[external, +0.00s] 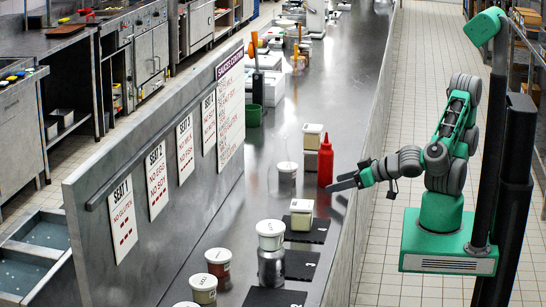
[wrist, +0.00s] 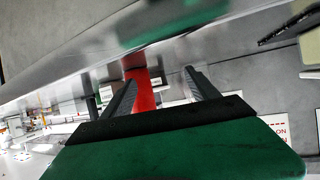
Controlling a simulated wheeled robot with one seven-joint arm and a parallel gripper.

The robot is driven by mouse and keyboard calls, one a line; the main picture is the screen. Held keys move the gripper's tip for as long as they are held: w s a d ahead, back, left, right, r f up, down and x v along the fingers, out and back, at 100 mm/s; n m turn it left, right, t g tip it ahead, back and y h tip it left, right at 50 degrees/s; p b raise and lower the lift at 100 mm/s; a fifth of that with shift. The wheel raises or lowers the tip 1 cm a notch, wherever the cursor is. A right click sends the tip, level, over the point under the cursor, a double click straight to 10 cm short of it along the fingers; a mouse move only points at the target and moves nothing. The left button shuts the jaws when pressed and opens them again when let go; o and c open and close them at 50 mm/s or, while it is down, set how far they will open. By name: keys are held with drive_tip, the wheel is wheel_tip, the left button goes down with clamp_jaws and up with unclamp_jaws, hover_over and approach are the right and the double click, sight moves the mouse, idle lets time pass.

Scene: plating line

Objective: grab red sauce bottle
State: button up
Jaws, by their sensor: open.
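The red sauce bottle (external: 325,163) stands upright on the steel counter near its right edge in the external view. My gripper (external: 340,182) reaches in from the right, its fingers close to the lower part of the bottle. In the wrist view the red bottle (wrist: 144,88) shows between the two fingers of my gripper (wrist: 160,82), nearer the left finger. The fingers are apart and not closed on it. Whether a finger touches the bottle I cannot tell.
A cream-lidded container (external: 313,136) stands just behind the bottle, and a white tub (external: 287,171) to its left. Another container (external: 301,214) stands on a dark mat (external: 317,231) in front. Several lidded tubs stand nearer. A panel with seat signs (external: 158,180) borders the counter's left side.

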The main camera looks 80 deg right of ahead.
sight(331, 159)
drive_tip(key=d, duration=0.1)
drive_tip(key=d+h, duration=0.1)
drive_tip(key=d+b, duration=0.1)
drive_tip(key=d, duration=0.1)
drive_tip(key=shift+w+r+m+t, duration=0.1)
drive_tip(key=shift+w+m+t, duration=0.25)
drive_tip(key=shift+m+t, duration=0.05)
drive_tip(key=r+t, duration=0.1)
drive_tip(key=w+d+r+t+h, duration=0.1)
drive_tip(key=w+r+t+b, duration=0.1)
drive_tip(key=shift+w+d+r+h, duration=0.25)
drive_tip(key=shift+d+r+h, duration=0.1)
drive_tip(key=shift+d+h, duration=0.05)
drive_tip(key=shift+w+r+t, duration=0.3)
drive_tip(key=shift+r+t, duration=0.1)
drive_tip(key=shift+r, duration=0.05)
drive_tip(key=shift+p+x, duration=0.4)
drive_tip(key=shift+x, duration=1.95)
drive_tip(key=shift+c, duration=0.2)
clamp_jaws()
